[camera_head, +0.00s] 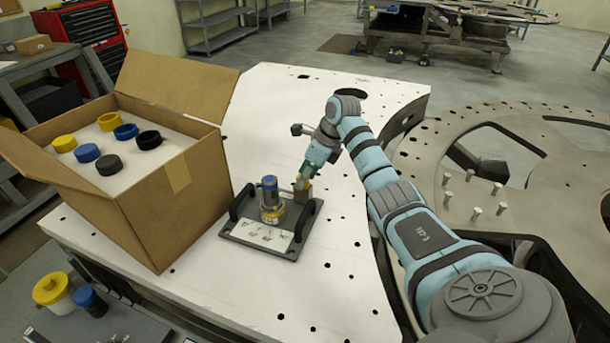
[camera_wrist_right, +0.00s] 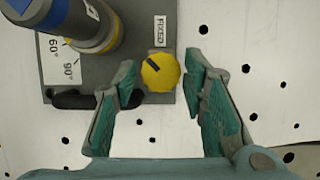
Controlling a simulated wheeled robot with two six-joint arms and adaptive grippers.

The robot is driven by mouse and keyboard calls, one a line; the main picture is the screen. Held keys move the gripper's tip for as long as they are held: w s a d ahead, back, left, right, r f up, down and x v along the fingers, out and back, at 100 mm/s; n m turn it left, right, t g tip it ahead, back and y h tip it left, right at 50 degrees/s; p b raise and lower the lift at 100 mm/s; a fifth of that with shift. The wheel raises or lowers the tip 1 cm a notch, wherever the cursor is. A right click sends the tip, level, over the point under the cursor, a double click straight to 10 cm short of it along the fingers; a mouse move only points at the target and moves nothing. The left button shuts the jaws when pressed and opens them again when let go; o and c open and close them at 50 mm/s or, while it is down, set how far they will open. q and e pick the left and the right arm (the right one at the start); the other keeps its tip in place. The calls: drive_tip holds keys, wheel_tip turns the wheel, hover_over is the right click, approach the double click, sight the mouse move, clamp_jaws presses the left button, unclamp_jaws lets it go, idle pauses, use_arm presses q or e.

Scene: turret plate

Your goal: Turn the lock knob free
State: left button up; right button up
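The lock knob (camera_wrist_right: 160,72) is yellow with a short black bar pointing to the upper left, beside a label reading FIXED (camera_wrist_right: 160,31). It is on a dark grey plate (camera_head: 237,235) with black handles. A turret (camera_head: 269,202) with a blue top and yellow ring stands on the plate. My right gripper (camera_wrist_right: 161,68) is open; in the right wrist view its two teal fingers lie on either side of the knob, with gaps showing. In the head view my right gripper (camera_head: 304,181) is at the plate's far right corner, hiding the knob. My left gripper is out of view.
The plate sits on a white perforated table (camera_head: 335,255). A cardboard box (camera_head: 190,205) with yellow, blue and black capped parts stands close on the left. A round metal plate (camera_head: 430,165) is at the right. Table in front of the plate is clear.

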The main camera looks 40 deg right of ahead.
drive_tip(key=c, duration=0.6)
drive_tip(key=shift+c, duration=0.2)
drive_tip(key=shift+n, duration=0.3)
drive_tip(key=n+y+b, duration=0.1)
drive_tip(key=n, duration=0.2)
drive_tip(key=shift+w+f+g, duration=0.1)
drive_tip(key=shift+w+g, duration=0.05)
drive_tip(key=shift+g, duration=0.25)
drive_tip(key=shift+n+g+y+b, duration=0.4)
drive_tip(key=shift+n+y+b, duration=0.1)
drive_tip(key=shift+n+b, duration=0.75)
drive_tip(key=o, duration=1.1)
drive_tip(key=shift+w, duration=0.1)
drive_tip(key=shift+o, duration=0.2)
